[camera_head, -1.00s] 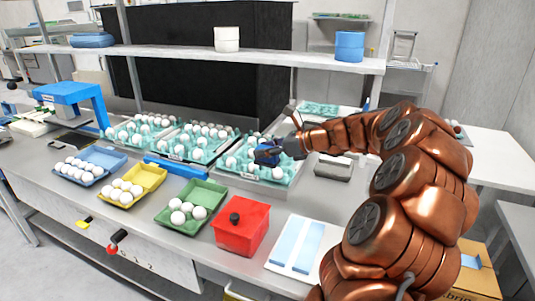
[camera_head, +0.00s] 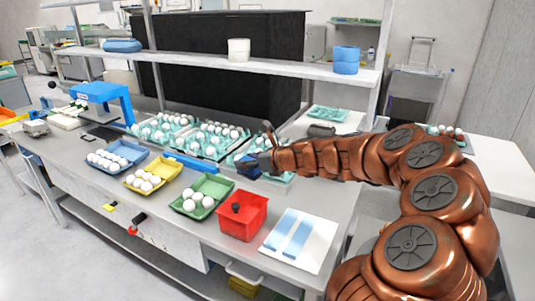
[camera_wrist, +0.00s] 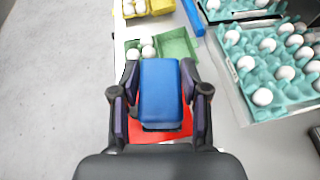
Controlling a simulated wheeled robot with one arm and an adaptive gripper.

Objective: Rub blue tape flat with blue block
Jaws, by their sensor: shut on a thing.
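My gripper (camera_wrist: 160,82) is shut on the blue block (camera_wrist: 160,88), with one dark finger on each side of it. In the head view my gripper (camera_head: 254,163) and the blue block (camera_head: 247,168) are above the bench, near the right end of the egg trays. Two light-blue tape strips (camera_head: 296,238) lie side by side on a white board (camera_head: 318,252) at the front right of the bench. The block is apart from the strips, up and left of them in the picture. I cannot tell whether the tape lies fully flat. The strips are not visible in the wrist view.
A red box (camera_head: 254,218) with a black knob stands left of the board. Green (camera_head: 220,187), yellow (camera_head: 160,165) and blue trays (camera_head: 127,148) of eggs continue leftward. Teal egg trays (camera_head: 205,152) lie behind. A shelf (camera_head: 290,72) spans above the bench.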

